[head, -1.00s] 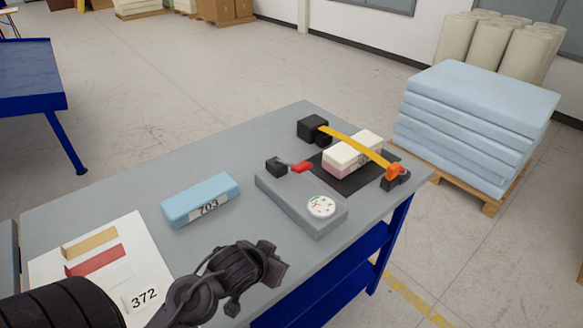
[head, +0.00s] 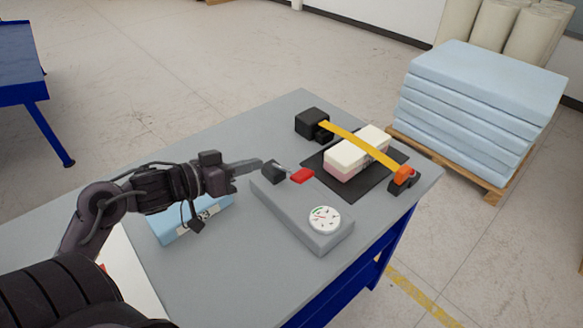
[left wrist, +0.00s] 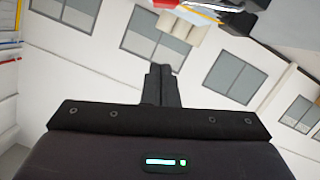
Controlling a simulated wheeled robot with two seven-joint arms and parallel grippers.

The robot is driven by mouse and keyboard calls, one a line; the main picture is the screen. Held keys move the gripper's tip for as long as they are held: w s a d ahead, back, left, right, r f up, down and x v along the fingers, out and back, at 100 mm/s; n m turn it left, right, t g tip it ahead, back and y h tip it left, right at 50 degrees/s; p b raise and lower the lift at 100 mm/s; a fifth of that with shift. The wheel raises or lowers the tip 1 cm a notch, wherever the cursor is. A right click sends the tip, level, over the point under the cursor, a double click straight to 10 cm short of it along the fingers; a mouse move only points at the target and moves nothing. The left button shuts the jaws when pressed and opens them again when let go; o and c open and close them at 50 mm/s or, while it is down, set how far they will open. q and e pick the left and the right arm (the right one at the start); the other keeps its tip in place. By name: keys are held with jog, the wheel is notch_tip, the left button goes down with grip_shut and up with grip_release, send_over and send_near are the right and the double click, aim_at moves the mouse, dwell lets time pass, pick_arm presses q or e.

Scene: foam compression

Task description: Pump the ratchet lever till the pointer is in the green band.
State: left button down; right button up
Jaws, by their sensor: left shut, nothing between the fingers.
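The ratchet lever has a red grip (head: 303,176) and a short metal arm coming from a black block (head: 274,171) on the grey base (head: 301,218). The round white gauge (head: 324,219) sits at the base's near end. It has a green band at its upper left, but the pointer is too small to read surely. A yellow strap (head: 362,146) crosses the white and pink foam block (head: 345,160). My left gripper (head: 260,163) is shut and empty, its fingertips just left of the black block. It also shows in the left wrist view (left wrist: 161,70). My right gripper is not in view.
A blue foam block (head: 180,226) lies partly hidden under my left arm. A black strap box (head: 312,123) and an orange buckle (head: 404,177) stand at the strap's ends. Stacked blue foam (head: 480,95) stands beyond.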

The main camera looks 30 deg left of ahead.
pick_arm(q)
jog(key=p, duration=0.2)
send_over(291, 177)
notch_tip(291, 177, down, 2)
notch_tip(291, 177, down, 3)
jog(key=shift+r+p, duration=0.1)
jog(key=shift+p, duration=0.2)
jog(key=shift+s+d+f, duration=0.15)
jog(key=shift+d+f, duration=0.05)
jog(key=shift+f, duration=0.5)
jog(key=shift+f, duration=0.1)
jog(key=f+m+b, duration=0.1)
jog(key=d+f+m+b, duration=0.1)
jog(key=f, duration=0.1)
jog(key=s+d+f+m+y+b, duration=0.1)
jog(key=shift+d+f, duration=0.25)
jog(key=shift+f, duration=0.1)
jog(key=shift+d+f, duration=0.2)
jog(key=shift+f, duration=0.35)
